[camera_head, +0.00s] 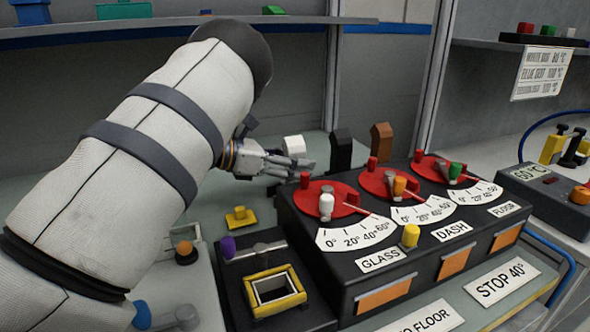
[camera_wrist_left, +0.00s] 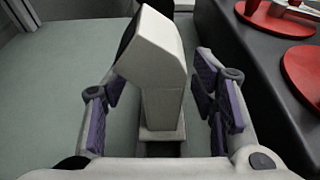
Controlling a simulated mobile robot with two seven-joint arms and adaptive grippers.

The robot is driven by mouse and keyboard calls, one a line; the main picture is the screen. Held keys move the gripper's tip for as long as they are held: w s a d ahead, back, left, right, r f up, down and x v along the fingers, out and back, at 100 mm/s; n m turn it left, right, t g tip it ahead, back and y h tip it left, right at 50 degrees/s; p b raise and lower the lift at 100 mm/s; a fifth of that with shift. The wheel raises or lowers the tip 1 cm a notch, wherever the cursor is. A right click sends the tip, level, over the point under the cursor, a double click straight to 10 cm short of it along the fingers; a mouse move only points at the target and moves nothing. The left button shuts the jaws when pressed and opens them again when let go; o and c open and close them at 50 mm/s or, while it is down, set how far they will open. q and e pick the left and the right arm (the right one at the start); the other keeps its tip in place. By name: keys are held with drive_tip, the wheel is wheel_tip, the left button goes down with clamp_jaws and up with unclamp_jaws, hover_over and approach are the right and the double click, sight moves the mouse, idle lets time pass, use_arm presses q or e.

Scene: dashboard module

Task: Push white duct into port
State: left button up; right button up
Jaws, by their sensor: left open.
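The white duct (camera_head: 293,146) stands upright behind the dashboard module (camera_head: 318,260), near its left red dial. In the left wrist view the white duct (camera_wrist_left: 160,75) rises from a small base, its dark-faced top tilted toward the left. My left gripper (camera_head: 290,166) is at the duct, low beside the module's back left corner. In the wrist view my left gripper (camera_wrist_left: 160,100) is open, with one purple-padded finger on each side of the duct and gaps between. The port is not clearly distinguishable. My right gripper is not in view.
A black duct (camera_head: 341,150) and a brown duct (camera_head: 381,147) stand to the right of the white one. The module's red dials (camera_head: 330,199) and levers lie close to my fingers. A shelf (camera_head: 110,36) runs above the back.

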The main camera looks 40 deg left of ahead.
use_arm(q)
clamp_jaws()
